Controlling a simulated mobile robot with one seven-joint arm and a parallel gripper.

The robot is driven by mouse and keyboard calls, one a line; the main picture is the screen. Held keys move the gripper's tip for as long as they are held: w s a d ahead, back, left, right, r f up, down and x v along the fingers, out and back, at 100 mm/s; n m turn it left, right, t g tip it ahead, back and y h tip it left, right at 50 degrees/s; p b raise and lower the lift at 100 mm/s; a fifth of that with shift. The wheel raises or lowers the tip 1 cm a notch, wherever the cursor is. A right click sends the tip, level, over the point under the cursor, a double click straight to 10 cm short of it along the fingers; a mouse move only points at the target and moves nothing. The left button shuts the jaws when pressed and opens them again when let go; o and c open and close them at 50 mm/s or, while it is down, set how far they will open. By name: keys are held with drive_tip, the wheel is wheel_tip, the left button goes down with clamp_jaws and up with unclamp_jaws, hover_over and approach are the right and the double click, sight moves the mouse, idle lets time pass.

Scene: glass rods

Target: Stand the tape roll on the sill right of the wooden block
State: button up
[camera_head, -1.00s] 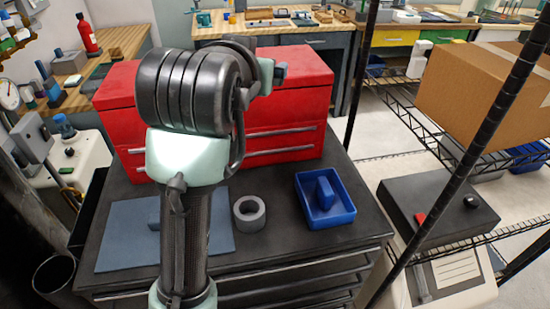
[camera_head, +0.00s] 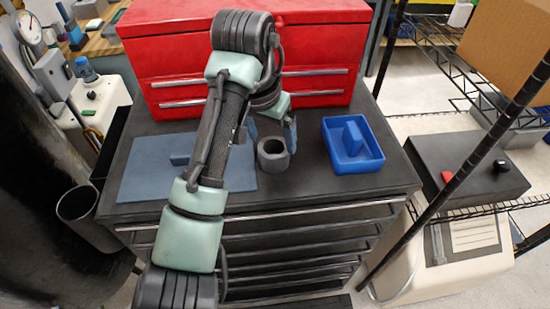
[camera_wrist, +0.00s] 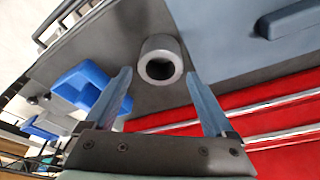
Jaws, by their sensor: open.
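The tape roll is a thick grey ring (camera_head: 273,164) on the black cabinet top, its hole facing up. It also shows in the wrist view (camera_wrist: 160,43). My gripper (camera_head: 272,131) is open and empty, with its blue fingers spread at the far side of the ring in the head view. In the wrist view the ring lies just beyond and between the fingertips (camera_wrist: 157,76); I cannot tell whether they touch it. I see no wooden block and cannot make out a sill.
A blue-grey panel (camera_head: 145,180) with a raised bar lies left of the ring. A blue tray (camera_head: 376,160) with a blue piece inside is on its right. A red toolbox (camera_head: 330,50) stands behind. A dark rack post (camera_head: 455,175) rises at the right.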

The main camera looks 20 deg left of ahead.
sight(274, 148)
drive_tip(key=shift+x, duration=2.95)
drive_tip(key=c, duration=1.1)
drive_tip(key=shift+r, duration=0.15)
drive_tip(key=shift+c, duration=1)
